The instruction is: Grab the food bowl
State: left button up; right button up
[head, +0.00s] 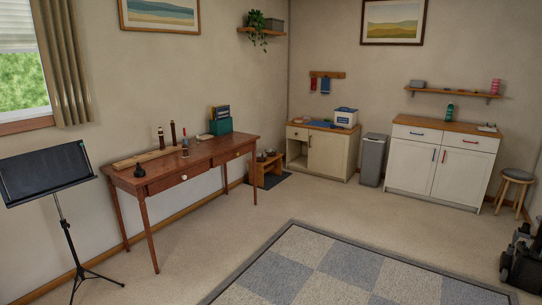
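A low wooden stand (267,170) is on the floor just past the right end of the brown desk, at the far wall. Small bowl-like shapes (270,153) show at its top; they are too small to tell how many or what they hold. One of these may be the food bowl. Neither of my grippers can be made out in the head view.
The brown desk (205,155) stands along the left wall, a music stand (45,173) nearer. Cabinets (440,165) and a grey bin (372,160) line the back. A dark, unclear object (523,265) is at the right edge. The checked rug (330,260) is clear.

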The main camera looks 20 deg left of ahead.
aim_at(270, 151)
jog(key=u, duration=0.4)
jog(key=i, duration=6.9)
jog(key=l, duration=0.1)
